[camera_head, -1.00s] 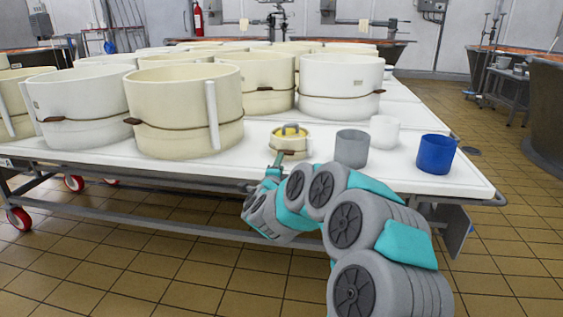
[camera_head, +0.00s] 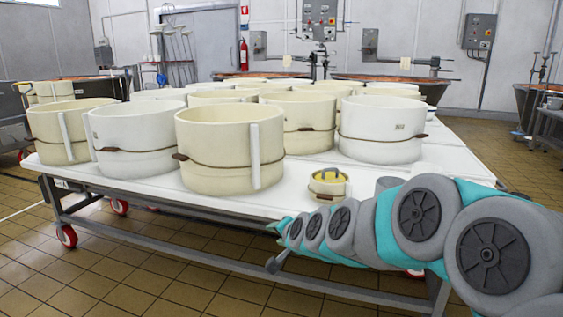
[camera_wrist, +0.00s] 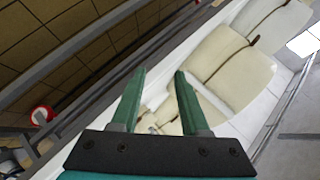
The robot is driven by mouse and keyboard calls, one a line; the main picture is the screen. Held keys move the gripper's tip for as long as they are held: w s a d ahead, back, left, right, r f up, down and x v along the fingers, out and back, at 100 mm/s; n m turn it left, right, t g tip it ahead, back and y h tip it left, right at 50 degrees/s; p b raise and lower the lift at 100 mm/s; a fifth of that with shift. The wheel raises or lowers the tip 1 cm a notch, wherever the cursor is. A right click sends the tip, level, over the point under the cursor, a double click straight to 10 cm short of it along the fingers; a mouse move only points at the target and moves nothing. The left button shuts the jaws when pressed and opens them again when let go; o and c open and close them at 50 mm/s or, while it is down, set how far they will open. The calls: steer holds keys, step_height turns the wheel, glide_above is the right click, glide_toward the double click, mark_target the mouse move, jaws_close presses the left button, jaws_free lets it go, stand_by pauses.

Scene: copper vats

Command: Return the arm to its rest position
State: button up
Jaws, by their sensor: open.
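My gripper shows in the wrist view (camera_wrist: 160,72) with its two green fingers apart and nothing between them. In the head view my arm stretches from the right edge toward the table's front edge, and its teal end is small there, so the fingers are hard to make out. In the wrist view, cream tubs (camera_wrist: 235,65) lie beyond the fingers, tilted in the picture.
Large cream and white tubs (camera_head: 230,160) with brown bands crowd the table. The table has red wheels (camera_head: 67,237). Tiled floor (camera_head: 150,285) in front is clear.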

steer(key=s+d+f+n+g+h+p, duration=0.1)
steer(key=s+d+g, duration=0.3)
steer(key=s, duration=1)
steer(key=s+d+f+n+g+h+p, duration=0.1)
steer(key=s+d+n+g, duration=0.3)
steer(key=s, duration=1.1)
steer(key=s+d+f+n+g+h+p, duration=0.1)
steer(key=s+d+g, duration=0.3)
steer(key=s, duration=1)
steer(key=d+n+h, duration=0.1)
steer(key=d, duration=0.2)
steer(key=shift+s+d+f+n+h+p, duration=0.25)
steer(key=shift+d+n+h+p, duration=0.05)
steer(key=shift+d+p, duration=0.1)
